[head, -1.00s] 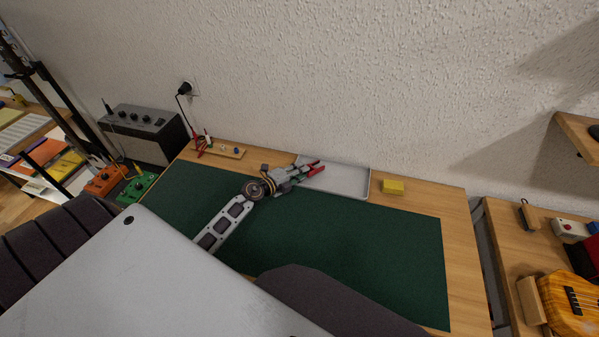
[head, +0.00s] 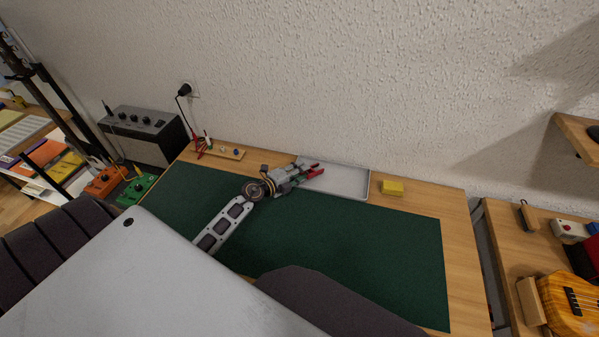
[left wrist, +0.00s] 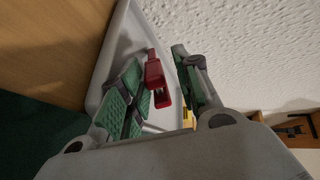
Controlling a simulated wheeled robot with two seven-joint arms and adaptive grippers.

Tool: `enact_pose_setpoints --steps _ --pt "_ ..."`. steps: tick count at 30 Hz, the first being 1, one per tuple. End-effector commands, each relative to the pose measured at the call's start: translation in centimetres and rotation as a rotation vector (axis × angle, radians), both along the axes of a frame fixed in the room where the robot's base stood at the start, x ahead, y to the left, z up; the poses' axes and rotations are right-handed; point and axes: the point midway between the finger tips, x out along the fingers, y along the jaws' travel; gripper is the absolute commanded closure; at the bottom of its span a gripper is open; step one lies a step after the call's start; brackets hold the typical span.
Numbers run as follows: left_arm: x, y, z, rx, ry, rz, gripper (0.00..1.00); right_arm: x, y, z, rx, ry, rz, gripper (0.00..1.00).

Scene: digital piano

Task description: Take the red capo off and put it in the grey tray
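The red capo (left wrist: 157,82) shows in the left wrist view between the two green-padded fingers of my left gripper (left wrist: 158,88). The fingers stand apart, with a clear gap between the capo and the right-hand finger. The capo lies over the floor of the grey tray (left wrist: 112,50); whether it rests on the floor is hard to tell. In the head view my left gripper (head: 308,171) reaches over the left part of the grey tray (head: 350,192), with red (head: 316,173) at its fingertips. My right gripper is out of view.
A yellow block (head: 392,187) sits right of the tray. The green mat (head: 350,240) is mostly clear. The wall (head: 330,100) is close behind the tray.

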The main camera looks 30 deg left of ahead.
Motion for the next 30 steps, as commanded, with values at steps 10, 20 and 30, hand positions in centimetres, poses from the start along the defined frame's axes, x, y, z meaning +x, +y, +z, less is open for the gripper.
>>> enact_pose_setpoints --steps 10,20,30 --pt "-1.5 0.1 -0.8 0.001 0.019 -0.005 0.56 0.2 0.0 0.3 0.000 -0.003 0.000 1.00" --pt "-2.8 0.5 -0.4 0.001 0.018 -0.004 0.56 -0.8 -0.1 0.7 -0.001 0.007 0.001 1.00" --pt "-4.1 1.0 0.0 0.001 0.016 -0.001 0.56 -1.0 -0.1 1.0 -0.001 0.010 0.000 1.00"
